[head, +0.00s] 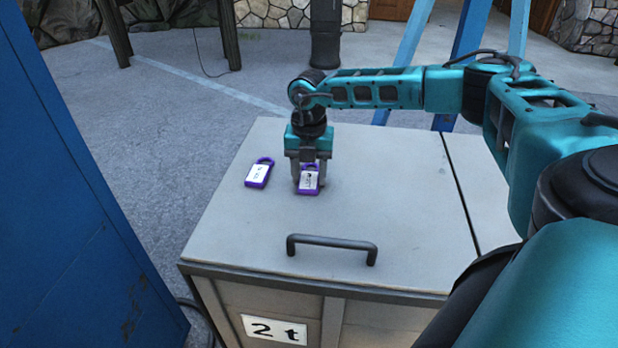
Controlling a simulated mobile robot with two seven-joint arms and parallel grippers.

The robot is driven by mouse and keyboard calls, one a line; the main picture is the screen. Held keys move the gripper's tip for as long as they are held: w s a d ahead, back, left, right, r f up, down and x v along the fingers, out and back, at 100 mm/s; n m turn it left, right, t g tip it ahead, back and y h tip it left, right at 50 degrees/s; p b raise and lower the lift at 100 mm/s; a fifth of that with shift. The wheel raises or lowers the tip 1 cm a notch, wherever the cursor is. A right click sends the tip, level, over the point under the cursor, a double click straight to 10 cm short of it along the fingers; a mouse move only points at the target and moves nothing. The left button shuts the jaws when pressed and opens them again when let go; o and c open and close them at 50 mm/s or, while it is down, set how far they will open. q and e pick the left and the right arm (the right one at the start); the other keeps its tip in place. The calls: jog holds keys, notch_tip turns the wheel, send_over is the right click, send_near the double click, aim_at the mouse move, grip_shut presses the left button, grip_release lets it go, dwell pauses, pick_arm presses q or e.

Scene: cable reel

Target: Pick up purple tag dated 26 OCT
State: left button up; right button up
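Two purple tags with white labels are on the grey lid of a chest. One purple tag (259,173) lies flat on the left, apart from the gripper. The other purple tag (309,181) is directly below my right gripper (309,175), between its fingertips. The print on both labels is too small to read, so I cannot tell which is dated 26 OCT. My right gripper points down with its fingers apart, one at each side of the right-hand tag. I cannot tell whether they press on it. My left gripper is not in view.
The grey chest (232,235) has a dark handle (332,245) standing up near its front edge and a "2 t" plate (274,330) on its front. A blue panel (60,200) rises at the left. Much of the lid around the tags is bare.

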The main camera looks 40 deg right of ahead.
jog(key=c, duration=0.6)
